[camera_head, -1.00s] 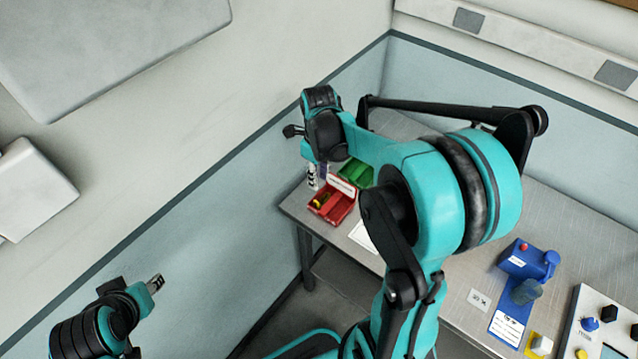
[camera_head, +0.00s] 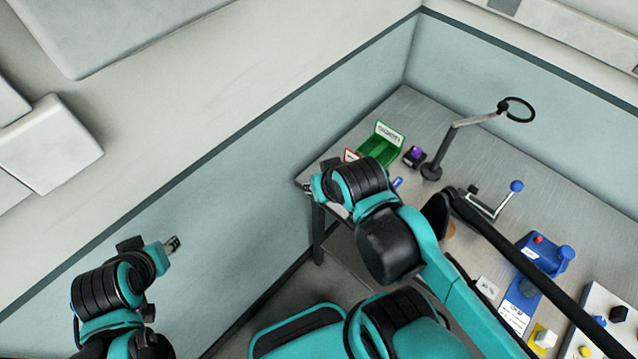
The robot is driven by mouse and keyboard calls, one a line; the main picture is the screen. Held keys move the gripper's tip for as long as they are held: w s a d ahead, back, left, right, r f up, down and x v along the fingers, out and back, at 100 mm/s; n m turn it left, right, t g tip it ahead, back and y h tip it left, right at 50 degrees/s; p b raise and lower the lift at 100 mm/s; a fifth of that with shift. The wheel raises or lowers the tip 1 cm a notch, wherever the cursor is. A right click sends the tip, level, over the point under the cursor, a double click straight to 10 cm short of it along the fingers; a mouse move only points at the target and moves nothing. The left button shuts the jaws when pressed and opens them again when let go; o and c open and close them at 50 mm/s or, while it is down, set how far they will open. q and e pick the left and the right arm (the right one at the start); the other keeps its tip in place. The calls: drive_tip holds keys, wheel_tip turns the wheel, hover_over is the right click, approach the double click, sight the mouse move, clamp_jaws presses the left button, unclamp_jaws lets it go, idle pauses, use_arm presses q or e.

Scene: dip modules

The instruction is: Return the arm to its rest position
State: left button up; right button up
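My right arm reaches in from the lower right, bent, and partly covers the table's near edge. My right gripper (camera_head: 310,187) is at the table's left corner, pointing left, and I see nothing held in it. Its fingers are small and partly hidden by the wrist, so I cannot tell if they are open. My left gripper (camera_head: 173,243) is at the lower left, in free air in front of the wall and away from the table. Its fingertips are too small to read as open or shut.
The metal table (camera_head: 480,165) bears a green bin (camera_head: 380,147), a mostly hidden red bin (camera_head: 350,155), a purple-topped black block (camera_head: 414,156), a ring stand (camera_head: 433,168), a blue-knobbed lever (camera_head: 517,186) and a blue device (camera_head: 545,255). The wall (camera_head: 225,215) borders it on the left.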

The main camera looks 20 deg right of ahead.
drive_tip(key=shift+s+a+n, duration=0.1)
drive_tip(key=shift+a+n, duration=0.05)
drive_tip(key=shift+n, duration=0.45)
drive_tip(key=shift+f, duration=0.1)
wheel_tip(320, 180, down, 7)
drive_tip(key=b, duration=0.7)
drive_tip(key=shift+f, duration=0.2)
